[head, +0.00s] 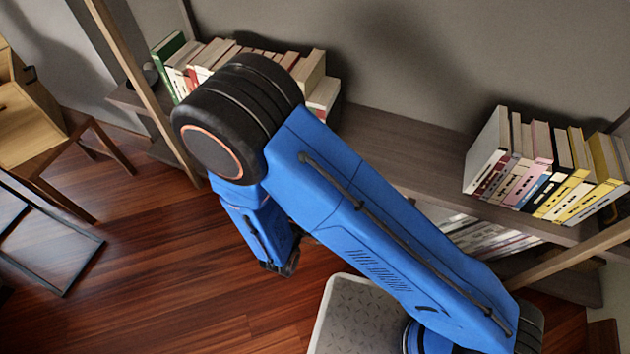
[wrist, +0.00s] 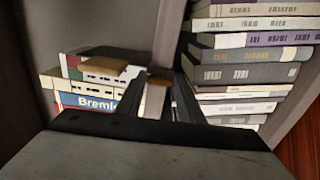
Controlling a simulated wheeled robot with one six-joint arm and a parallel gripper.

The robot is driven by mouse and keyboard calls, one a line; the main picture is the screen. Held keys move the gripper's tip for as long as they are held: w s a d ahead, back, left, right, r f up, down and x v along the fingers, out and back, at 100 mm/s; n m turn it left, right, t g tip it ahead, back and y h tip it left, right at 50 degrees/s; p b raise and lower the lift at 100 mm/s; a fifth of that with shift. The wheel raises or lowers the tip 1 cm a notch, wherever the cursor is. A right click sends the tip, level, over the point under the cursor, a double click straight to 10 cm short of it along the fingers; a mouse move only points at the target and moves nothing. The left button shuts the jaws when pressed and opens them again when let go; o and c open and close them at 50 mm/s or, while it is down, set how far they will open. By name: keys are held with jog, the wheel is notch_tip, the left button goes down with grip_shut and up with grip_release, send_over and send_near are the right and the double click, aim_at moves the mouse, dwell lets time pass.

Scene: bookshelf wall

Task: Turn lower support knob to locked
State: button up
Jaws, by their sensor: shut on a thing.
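In the wrist view my gripper (wrist: 160,88) reaches forward, with its dark fingers on either side of a small brownish knob (wrist: 155,98) low on a grey upright support (wrist: 169,38). The fingers are shut on the knob and cover much of it. Its turn angle and any locked marking cannot be made out. In the head view my blue arm hides the gripper and the knob.
Stacked books (wrist: 245,60) stand close to the right of the gripper, and more books (wrist: 85,90) lie to the left. In the head view, book rows sit on the shelf (head: 400,150). A wooden chair (head: 40,130) stands at the far left; the floor (head: 180,270) there is open.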

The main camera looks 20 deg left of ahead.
jog(key=shift+m, duration=0.3)
jog(key=o, duration=1.1)
jog(key=shift+c, duration=0.2)
jog(key=shift+s, duration=0.15)
jog(key=s+a, duration=0.1)
jog(key=s, duration=1.6)
jog(key=shift+a, duration=0.2)
